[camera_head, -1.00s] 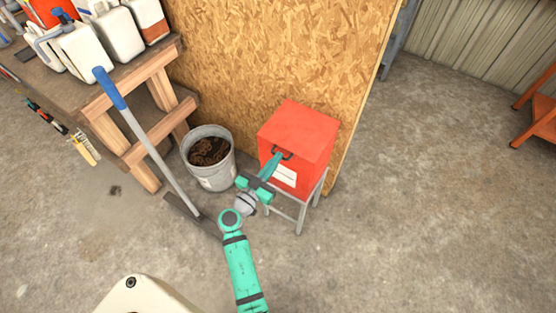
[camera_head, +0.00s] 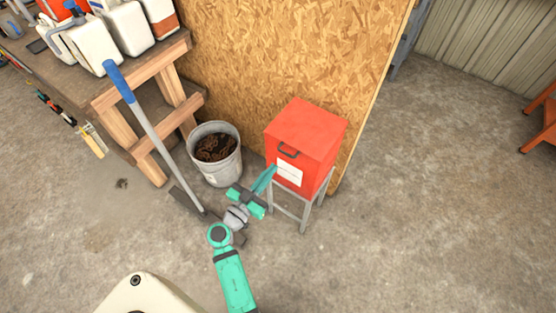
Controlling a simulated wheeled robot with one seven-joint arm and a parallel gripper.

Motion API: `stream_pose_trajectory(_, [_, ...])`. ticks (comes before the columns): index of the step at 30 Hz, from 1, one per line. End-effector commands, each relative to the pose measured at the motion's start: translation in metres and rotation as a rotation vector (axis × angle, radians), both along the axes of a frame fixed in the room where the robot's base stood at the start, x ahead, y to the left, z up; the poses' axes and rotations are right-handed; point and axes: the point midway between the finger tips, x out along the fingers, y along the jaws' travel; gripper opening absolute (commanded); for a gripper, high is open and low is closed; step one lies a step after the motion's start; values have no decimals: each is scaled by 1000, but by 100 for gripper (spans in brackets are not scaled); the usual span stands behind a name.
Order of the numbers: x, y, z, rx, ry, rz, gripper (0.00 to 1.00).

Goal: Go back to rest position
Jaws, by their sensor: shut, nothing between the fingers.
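My gripper (camera_head: 266,178) is at the end of my green arm, in the lower middle of the head view. Its fingers are together and hold nothing. The fingertips are near the lower left of the front of a red box (camera_head: 309,131), below its dark handle (camera_head: 288,151). I cannot tell whether they touch the box. The red box stands upright on a grey metal stand (camera_head: 292,212) and has a white label (camera_head: 289,173) on its front.
A grey bucket (camera_head: 226,172) with dark contents stands left of the box. A blue-handled push broom (camera_head: 152,131) leans by a wooden workbench (camera_head: 118,88) holding white jugs (camera_head: 131,27). A chipboard panel (camera_head: 290,60) rises behind.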

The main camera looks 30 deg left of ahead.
Motion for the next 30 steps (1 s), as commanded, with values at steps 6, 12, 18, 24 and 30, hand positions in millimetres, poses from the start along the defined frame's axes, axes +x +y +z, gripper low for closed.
stream_pose_trajectory(6, [-20,-3,-13,-1,-2,-7,0])
stream_pose_trajectory(12, [-25,-3,-16,1,-2,-7,0])
stream_pose_trajectory(18, [-25,-5,-17,-3,4,-7,0])
stream_pose_trajectory(24, [-32,-46,-56,-68,132,6,0])
stream_pose_trajectory(30, [-65,-111,-111,-139,339,68,0])
